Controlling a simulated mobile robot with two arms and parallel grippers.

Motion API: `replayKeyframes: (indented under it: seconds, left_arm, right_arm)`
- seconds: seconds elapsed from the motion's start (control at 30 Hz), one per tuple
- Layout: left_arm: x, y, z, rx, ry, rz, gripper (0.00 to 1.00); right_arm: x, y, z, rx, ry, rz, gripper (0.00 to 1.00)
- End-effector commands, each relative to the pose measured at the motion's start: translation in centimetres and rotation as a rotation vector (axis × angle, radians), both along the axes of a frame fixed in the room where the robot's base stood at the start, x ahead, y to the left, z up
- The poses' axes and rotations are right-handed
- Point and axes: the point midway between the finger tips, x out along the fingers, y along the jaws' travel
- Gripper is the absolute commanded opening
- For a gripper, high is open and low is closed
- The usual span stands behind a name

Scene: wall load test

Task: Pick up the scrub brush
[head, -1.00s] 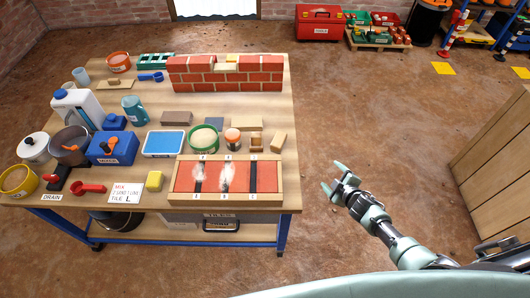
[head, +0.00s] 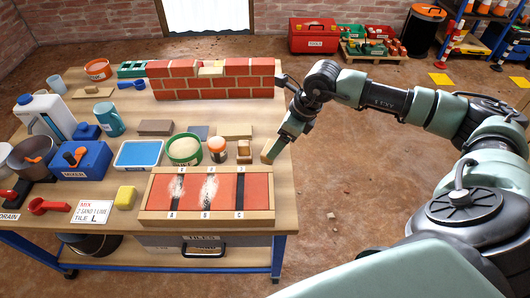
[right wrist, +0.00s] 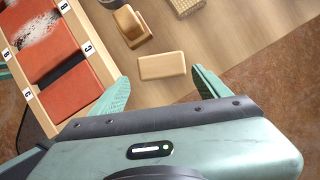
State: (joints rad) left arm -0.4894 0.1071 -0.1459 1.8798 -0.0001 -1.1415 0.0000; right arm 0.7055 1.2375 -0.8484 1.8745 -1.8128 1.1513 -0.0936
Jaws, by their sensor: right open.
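A small light-wood block (head: 267,157), which looks like the scrub brush, lies at the table's right edge, partly hidden by my right gripper in the head view. In the right wrist view this block (right wrist: 162,66) lies flat between and just beyond the fingertips; no bristles show. My right gripper (right wrist: 161,76) is open and empty, its two green fingers on either side of the block, apart from it. In the head view the right gripper (head: 284,143) is above the table's right edge. My left gripper is not in view.
A wooden piece with a raised grip (right wrist: 132,24) lies just left of the block. The framed red tile panel (head: 160,190) is nearby, front left. A brick wall (head: 215,87) stands behind. The orange-and-white pot (head: 218,150) and green bowl (head: 184,150) stand to the left.

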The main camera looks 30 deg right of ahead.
Motion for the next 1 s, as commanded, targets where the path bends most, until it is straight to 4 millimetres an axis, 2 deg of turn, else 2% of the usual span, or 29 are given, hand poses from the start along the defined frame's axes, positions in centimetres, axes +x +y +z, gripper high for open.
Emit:
replayKeyframes:
  seconds: [0.4, 0.67, 0.7, 0.9, 1.0]
  left_arm:
    - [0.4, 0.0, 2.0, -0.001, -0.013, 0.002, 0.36]
    - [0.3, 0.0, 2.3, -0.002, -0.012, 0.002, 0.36]
    - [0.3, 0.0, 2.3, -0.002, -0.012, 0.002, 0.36]
    - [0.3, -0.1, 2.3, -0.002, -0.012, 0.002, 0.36]
    - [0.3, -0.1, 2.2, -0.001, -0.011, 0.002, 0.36]
  right_arm:
    - [2.3, 1.3, -4.9, 0.004, -0.001, -0.002, 0.76]
    - [2.5, 1.4, -5.2, 0.004, -0.002, -0.001, 0.76]
    - [2.5, 1.4, -5.2, 0.004, -0.002, -0.001, 0.74]
    - [2.5, 1.4, -5.1, 0.006, -0.001, -0.002, 0.18]
    - [2.5, 1.4, -5.1, 0.006, -0.001, -0.002, 0.17]
